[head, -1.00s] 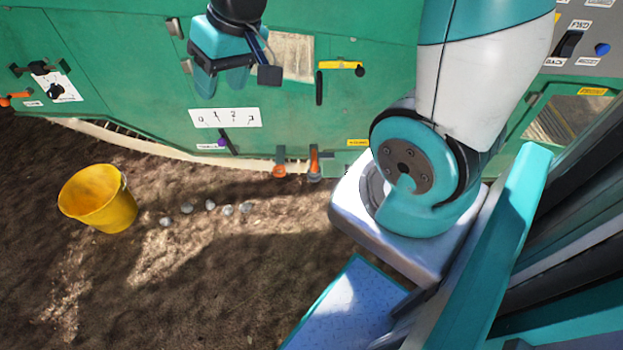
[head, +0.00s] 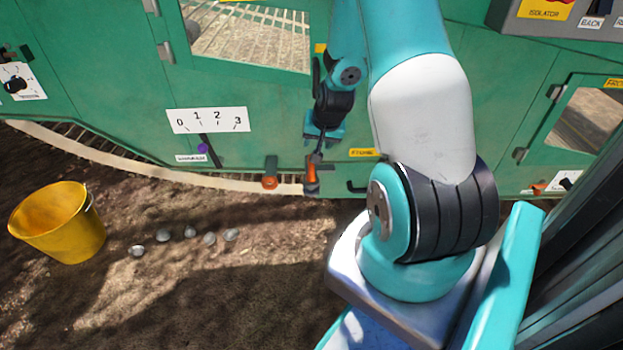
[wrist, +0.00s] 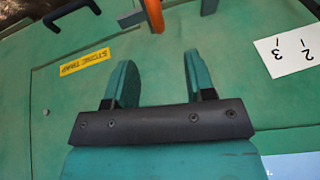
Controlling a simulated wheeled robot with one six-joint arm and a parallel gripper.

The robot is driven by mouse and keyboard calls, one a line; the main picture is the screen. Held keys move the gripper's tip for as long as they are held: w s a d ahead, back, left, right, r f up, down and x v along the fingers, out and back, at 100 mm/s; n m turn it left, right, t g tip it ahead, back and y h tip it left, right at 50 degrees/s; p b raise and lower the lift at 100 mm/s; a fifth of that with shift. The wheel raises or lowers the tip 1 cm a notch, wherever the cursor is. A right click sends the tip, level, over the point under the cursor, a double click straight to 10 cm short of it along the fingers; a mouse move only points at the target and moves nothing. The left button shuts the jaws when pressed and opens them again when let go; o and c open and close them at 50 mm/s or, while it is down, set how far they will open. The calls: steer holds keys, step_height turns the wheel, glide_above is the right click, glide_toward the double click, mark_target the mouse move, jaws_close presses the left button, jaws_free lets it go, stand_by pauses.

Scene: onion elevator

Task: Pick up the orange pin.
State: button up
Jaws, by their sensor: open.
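An orange pin (head: 311,174) stands upright at the lower edge of the green machine wall, close below my gripper. Part of it also shows at the top edge of the wrist view (wrist: 154,14), passing by a dark bracket. My gripper (head: 320,146) hangs in front of the wall with its fingers towards the pin. In the wrist view my gripper (wrist: 161,72) is open and empty. The pin lies beyond the fingertips, roughly in line with the gap, and is not between them. The pin's lower end is out of the wrist view.
Another orange piece (head: 270,181) sits on a bracket just left of the pin. A yellow label (head: 368,153) and a dark handle (head: 357,187) are to the right. A yellow bucket (head: 60,225) and several stones (head: 190,232) lie on the ground at left.

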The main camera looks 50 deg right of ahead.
steer(key=b, duration=0.2)
glide_above(311, 178)
steer(key=w+d, duration=0.2)
steer(key=d, duration=0.1)
steer(key=f, duration=0.6)
steer(key=shift+s+a, duration=0.15)
steer(key=shift+s, duration=0.1)
steer(key=b+x, duration=0.1)
steer(key=x, duration=0.1)
steer(key=b+x, duration=0.2)
steer(key=x, duration=0.1)
steer(key=shift+s+f, duration=0.15)
steer(key=shift+s, duration=0.05)
steer(key=shift+c, duration=0.2)
jaws_close()
